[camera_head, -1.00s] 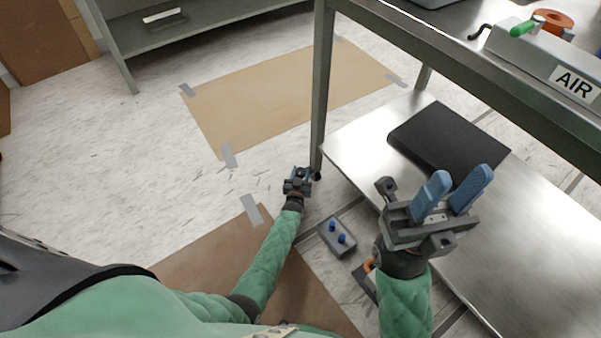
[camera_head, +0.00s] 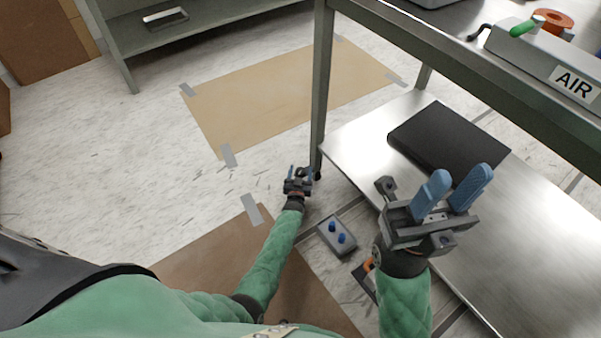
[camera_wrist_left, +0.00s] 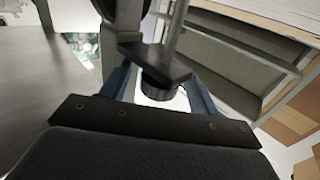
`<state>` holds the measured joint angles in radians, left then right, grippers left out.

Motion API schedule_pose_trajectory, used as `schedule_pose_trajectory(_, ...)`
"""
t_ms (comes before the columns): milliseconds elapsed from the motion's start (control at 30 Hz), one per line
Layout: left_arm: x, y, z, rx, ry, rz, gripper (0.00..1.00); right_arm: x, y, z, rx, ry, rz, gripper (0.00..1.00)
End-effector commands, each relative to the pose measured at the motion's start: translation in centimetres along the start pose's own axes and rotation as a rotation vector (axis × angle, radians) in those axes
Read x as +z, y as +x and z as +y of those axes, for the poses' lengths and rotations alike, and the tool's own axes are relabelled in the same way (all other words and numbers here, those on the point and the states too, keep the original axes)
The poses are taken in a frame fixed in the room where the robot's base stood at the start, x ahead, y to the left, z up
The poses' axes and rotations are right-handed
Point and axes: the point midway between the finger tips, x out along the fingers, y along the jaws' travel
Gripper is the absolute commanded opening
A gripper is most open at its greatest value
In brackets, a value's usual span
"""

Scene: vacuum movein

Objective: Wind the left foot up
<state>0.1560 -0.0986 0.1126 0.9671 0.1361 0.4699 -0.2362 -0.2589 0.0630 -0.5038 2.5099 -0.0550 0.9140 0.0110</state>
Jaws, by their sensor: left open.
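The bench's near left leg (camera_head: 320,90) stands on the floor. My left gripper (camera_head: 301,174) is low by its lower end, with the jaws open. In the left wrist view, a dark ribbed round foot (camera_wrist_left: 158,86) on the leg's end lies between my two blue fingers (camera_wrist_left: 160,95), with a gap to each finger. A pale disc lies below it, partly hidden. In the head view the foot is mostly hidden behind the gripper. My right gripper (camera_head: 453,193) is raised in front of the lower shelf, its blue fingers apart and nothing between them.
The steel lower shelf (camera_head: 480,240) holds a black slab (camera_head: 450,140). An AIR-labelled box (camera_head: 548,65) is on the bench top. Taped cardboard (camera_head: 280,95) lies on clear floor behind.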

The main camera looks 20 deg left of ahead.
Motion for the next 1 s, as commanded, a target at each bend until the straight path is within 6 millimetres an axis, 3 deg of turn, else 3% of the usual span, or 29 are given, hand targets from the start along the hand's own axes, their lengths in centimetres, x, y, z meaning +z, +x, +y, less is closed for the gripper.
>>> schedule_pose_trajectory(533,0.0,-6.7,0.0,0.0,0.0,-0.002,0.61,-0.3,2.3,0.3,0.02,-0.002,0.024,0.35)
schedule_pose_trajectory(1000,0.0,-7.8,0.0,0.0,0.0,0.0,0.61,-0.4,1.9,0.5,0.01,-0.013,0.013,0.35)
